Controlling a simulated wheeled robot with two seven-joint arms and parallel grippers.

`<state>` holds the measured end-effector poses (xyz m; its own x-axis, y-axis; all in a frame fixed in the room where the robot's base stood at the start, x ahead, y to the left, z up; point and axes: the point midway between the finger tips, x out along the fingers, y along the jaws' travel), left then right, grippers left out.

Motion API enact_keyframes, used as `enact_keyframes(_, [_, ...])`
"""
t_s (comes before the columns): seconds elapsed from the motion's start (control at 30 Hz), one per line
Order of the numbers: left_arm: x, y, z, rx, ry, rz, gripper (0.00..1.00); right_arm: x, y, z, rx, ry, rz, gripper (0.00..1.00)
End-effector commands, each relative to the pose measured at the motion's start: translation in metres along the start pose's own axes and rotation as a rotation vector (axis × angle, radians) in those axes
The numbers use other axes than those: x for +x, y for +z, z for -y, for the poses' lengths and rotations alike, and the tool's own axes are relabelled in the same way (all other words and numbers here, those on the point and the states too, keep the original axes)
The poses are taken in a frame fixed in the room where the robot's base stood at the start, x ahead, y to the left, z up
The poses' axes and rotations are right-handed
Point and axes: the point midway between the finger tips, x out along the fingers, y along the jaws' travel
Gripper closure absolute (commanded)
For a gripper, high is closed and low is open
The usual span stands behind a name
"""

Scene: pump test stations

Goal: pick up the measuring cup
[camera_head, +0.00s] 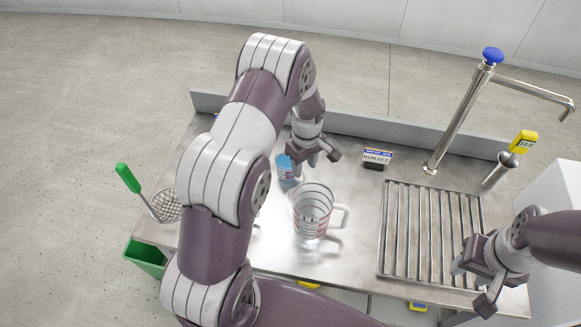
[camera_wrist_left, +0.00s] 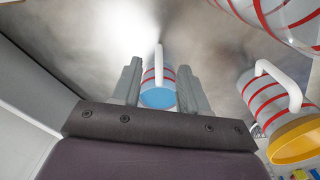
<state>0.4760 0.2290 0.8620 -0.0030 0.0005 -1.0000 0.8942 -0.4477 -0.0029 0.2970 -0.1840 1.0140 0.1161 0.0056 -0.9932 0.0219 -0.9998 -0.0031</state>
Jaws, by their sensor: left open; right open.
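Several striped measuring cups are in view. A large clear one (camera_head: 311,208) with red stripes and a white handle stands on the steel worktop in the head view; part of it shows at the top right of the left wrist view (camera_wrist_left: 285,18). A small blue-based cup (camera_head: 286,170) is beside my left gripper (camera_head: 313,159). In the left wrist view this cup (camera_wrist_left: 158,96) appears between the open fingers, its white handle facing up the picture; I cannot tell whether they touch. A yellow-based cup (camera_wrist_left: 290,135) is at right there. My right gripper (camera_head: 473,284) is open and empty.
A drain grate (camera_head: 432,230) and a tall tap (camera_head: 460,115) are at right, with a steel cylinder (camera_head: 498,170) and yellow meter (camera_head: 523,142). A small display (camera_head: 377,158) stands at the back. A green-handled strainer (camera_head: 164,206) is at left, above a green bin (camera_head: 146,258).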

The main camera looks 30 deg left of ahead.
Motion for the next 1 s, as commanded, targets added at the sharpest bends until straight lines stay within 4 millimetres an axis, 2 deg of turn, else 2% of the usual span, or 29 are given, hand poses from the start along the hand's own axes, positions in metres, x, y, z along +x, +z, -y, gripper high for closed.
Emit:
enact_keyframes(0.17, [0.021, 0.002, 0.0, 0.002, -0.002, 0.001, 0.57, -0.007, -0.001, 0.0, 0.0, 0.0, 0.0, 0.57])
enact_keyframes(0.33, [0.053, 0.003, -0.002, 0.002, -0.001, 0.001, 0.57, -0.012, -0.002, 0.0, 0.0, 0.0, 0.0, 0.57])
enact_keyframes(0.43, [0.061, 0.003, -0.002, 0.002, 0.0, 0.0, 0.57, -0.013, -0.002, 0.0, 0.0, 0.0, 0.0, 0.57])
enact_keyframes(0.6, [0.061, 0.003, -0.002, 0.002, 0.001, -0.001, 0.57, -0.012, -0.001, 0.0, 0.0, 0.0, 0.0, 0.57])
enact_keyframes(0.63, [0.061, 0.003, -0.002, 0.002, 0.001, -0.001, 0.6, -0.012, -0.001, 0.0, 0.0, 0.0, 0.0, 0.57])
enact_keyframes(0.7, [0.061, 0.003, -0.002, 0.002, 0.001, -0.001, 0.83, -0.012, -0.001, 0.0, 0.0, 0.0, 0.0, 0.57])
enact_keyframes(0.77, [0.061, 0.003, -0.002, 0.002, 0.001, -0.001, 1.0, -0.012, -0.001, 0.0, 0.0, 0.0, 0.0, 0.57])
enact_keyframes(1.0, [0.061, 0.003, -0.003, 0.002, 0.002, -0.001, 1.0, -0.012, -0.001, 0.0, 0.0, 0.0, 0.0, 0.57])
